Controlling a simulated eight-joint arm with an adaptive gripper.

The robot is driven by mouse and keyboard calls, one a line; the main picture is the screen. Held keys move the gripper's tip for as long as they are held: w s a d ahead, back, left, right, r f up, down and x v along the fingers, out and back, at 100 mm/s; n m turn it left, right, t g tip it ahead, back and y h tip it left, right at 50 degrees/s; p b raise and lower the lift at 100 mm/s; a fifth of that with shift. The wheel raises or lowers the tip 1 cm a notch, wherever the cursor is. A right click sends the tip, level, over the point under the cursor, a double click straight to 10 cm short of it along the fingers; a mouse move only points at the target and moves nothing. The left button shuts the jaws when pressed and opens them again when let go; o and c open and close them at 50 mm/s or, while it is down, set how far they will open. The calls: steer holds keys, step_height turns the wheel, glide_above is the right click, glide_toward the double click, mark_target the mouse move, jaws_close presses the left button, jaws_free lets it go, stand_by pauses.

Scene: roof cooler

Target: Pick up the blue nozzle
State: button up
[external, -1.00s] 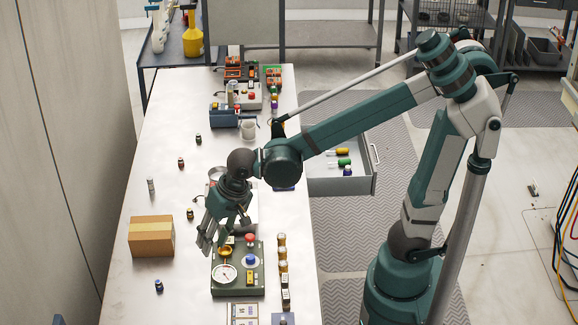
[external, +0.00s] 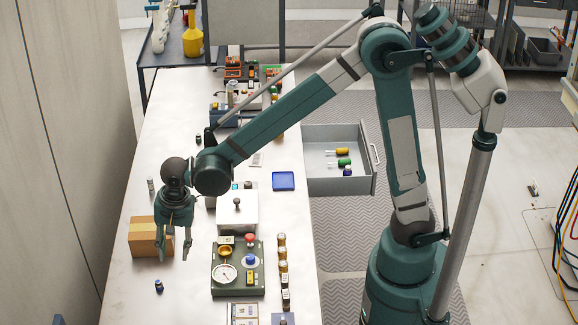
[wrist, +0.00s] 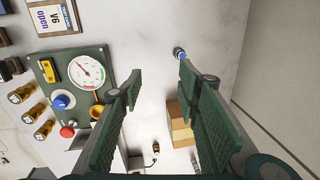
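A small dark nozzle with a blue band (external: 159,286) stands on the bench in front of the cardboard box. It also shows in the wrist view as the blue nozzle (wrist: 179,53), just past the tip of the right finger. My gripper (external: 174,254) is open and empty, its fingers pointing down, beside the box and behind the nozzle in the picture. In the wrist view the fingers (wrist: 158,80) are wide apart with bare bench between them. No contact with the nozzle shows.
The cardboard box (external: 143,240) is close to my gripper. A green gauge panel (external: 238,287) with a blue knob (wrist: 62,102) stands to the right, beside a row of brass-coloured fittings (external: 282,254). The bench around the nozzle is clear.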

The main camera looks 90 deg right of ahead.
mark_target(158, 281)
steer(key=w+f+m+p, duration=0.2)
steer(key=w+f+m, duration=0.1)
steer(key=w+f+m+g+p, duration=0.1)
steer(key=w+f+m+p, duration=0.1)
steer(key=w+f, duration=0.2)
steer(key=shift+a+m+g+p, duration=0.1)
steer(key=shift+m+g+p, duration=0.2)
steer(key=shift+m, duration=0.1)
steer(key=shift+f, duration=0.1)
steer(key=shift+f, duration=1.25)
steer(key=shift+w+d+f, duration=0.1)
steer(key=shift+f, duration=1.2)
steer(key=shift+w+d+f, duration=0.1)
steer(key=shift+f, duration=1.2)
